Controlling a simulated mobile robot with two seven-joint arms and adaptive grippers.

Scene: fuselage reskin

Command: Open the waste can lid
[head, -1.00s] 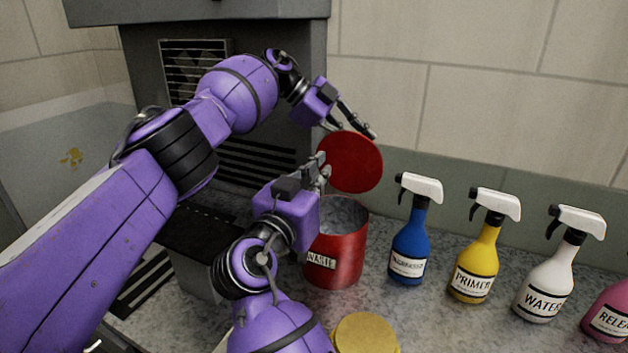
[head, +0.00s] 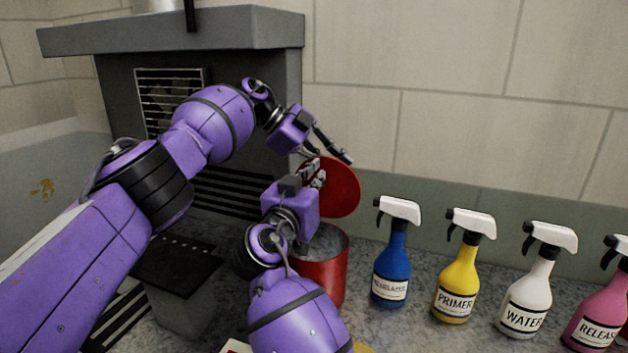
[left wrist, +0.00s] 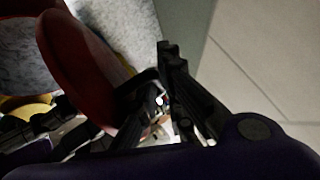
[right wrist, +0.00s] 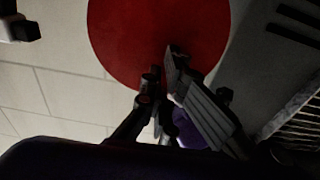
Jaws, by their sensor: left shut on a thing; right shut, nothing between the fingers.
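The red waste can (head: 325,280) stands on the counter, partly hidden behind my right arm. Its round red lid (head: 343,190) is raised, standing steeply above the back of the open mouth. The lid also shows in the left wrist view (left wrist: 75,60) and the right wrist view (right wrist: 130,40). My left gripper (head: 332,158) is at the lid's upper edge, shut on the lid; the exact contact is dark in its wrist view. My right gripper (head: 318,174) is shut and empty, close in front of the lid's left part. I cannot tell whether it touches the lid.
Blue (head: 390,275), yellow (head: 456,285), white (head: 525,300) and pink (head: 598,315) spray bottles stand in a row right of the can. A dark grey machine (head: 115,100) stands behind my left arm. The tiled wall (head: 450,120) is close behind the can.

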